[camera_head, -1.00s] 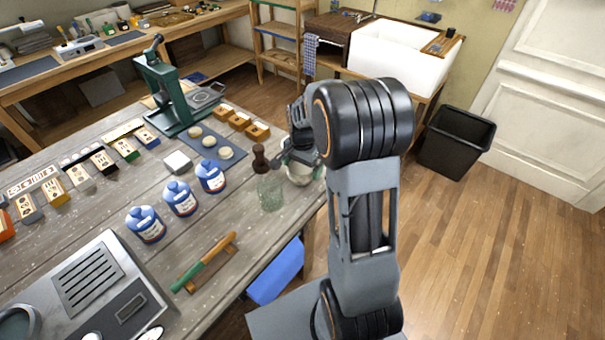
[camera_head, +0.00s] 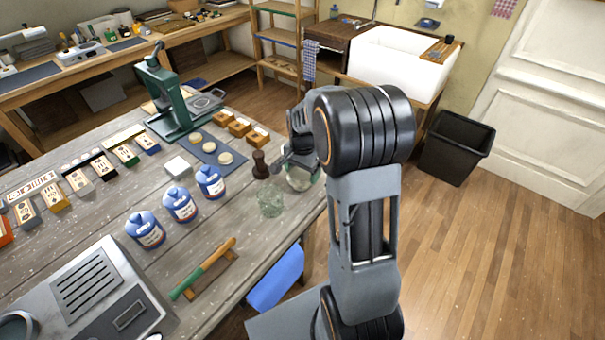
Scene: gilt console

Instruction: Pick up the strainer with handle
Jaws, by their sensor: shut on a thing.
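My gripper (camera_head: 290,157) is over the right edge of the wooden table, partly hidden behind the black joint of my arm. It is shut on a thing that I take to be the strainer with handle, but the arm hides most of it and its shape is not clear. A pale round bowl-like thing (camera_head: 300,181) shows just below the gripper; I cannot tell whether it is part of what is held.
A clear glass (camera_head: 270,203) and a dark wooden turned piece (camera_head: 262,165) stand close left of the gripper. Blue-and-white bottles (camera_head: 180,205), a green-handled tool (camera_head: 204,269) and a green press (camera_head: 170,100) are on the table. Floor to the right is open, with a black bin (camera_head: 457,148).

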